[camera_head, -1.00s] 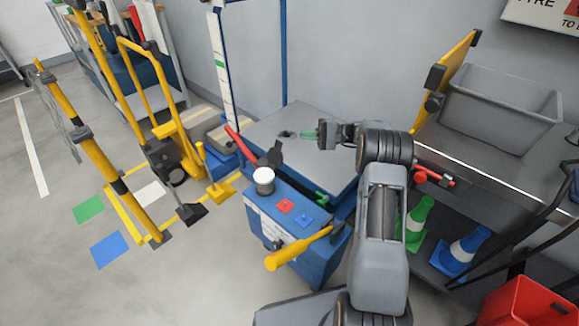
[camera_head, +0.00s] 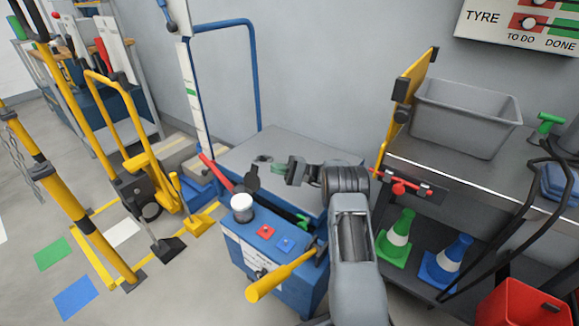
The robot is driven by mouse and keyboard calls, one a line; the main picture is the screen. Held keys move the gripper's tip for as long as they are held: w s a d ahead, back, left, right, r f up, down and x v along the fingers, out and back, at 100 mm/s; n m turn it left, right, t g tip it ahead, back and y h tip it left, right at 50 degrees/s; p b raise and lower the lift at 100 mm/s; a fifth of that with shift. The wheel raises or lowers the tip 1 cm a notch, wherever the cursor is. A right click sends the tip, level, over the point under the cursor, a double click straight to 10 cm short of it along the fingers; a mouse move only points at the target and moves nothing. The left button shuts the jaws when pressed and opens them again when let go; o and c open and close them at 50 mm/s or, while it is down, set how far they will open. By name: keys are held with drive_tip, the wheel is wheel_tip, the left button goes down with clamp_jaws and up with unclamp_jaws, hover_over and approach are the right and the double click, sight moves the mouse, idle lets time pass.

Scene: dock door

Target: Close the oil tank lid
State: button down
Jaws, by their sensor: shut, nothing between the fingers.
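A blue cabinet (camera_head: 236,250) with a grey metal top (camera_head: 240,155) stands in the middle; I take it for the oil tank. On its front ledge is a short cylinder with a white top (camera_head: 242,202). A dark rounded flap (camera_head: 252,180) stands up just behind the cylinder; it looks like the lid, raised. My gripper (camera_head: 290,172) is above the grey top, to the right of the flap and apart from it. It is shut and empty. A small green piece (camera_head: 277,168) shows just left of the fingertips. My arm hides the cabinet's right side.
A red handle (camera_head: 216,173) rises left of the flap. A workbench (camera_head: 465,178) with a grey bin (camera_head: 465,118) stands right. A yellow trolley (camera_head: 135,150) stands left.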

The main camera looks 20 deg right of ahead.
sight(255, 169)
drive_tip(key=a+r+p, duration=0.1)
drive_tip(key=s+a+p, duration=0.1)
drive_tip(key=a, duration=0.1)
drive_tip(key=shift+r+p, duration=0.35)
drive_tip(key=shift+s+a+p, duration=0.45)
drive_tip(key=shift+a+p, duration=0.1)
drive_tip(key=shift+a, duration=0.1)
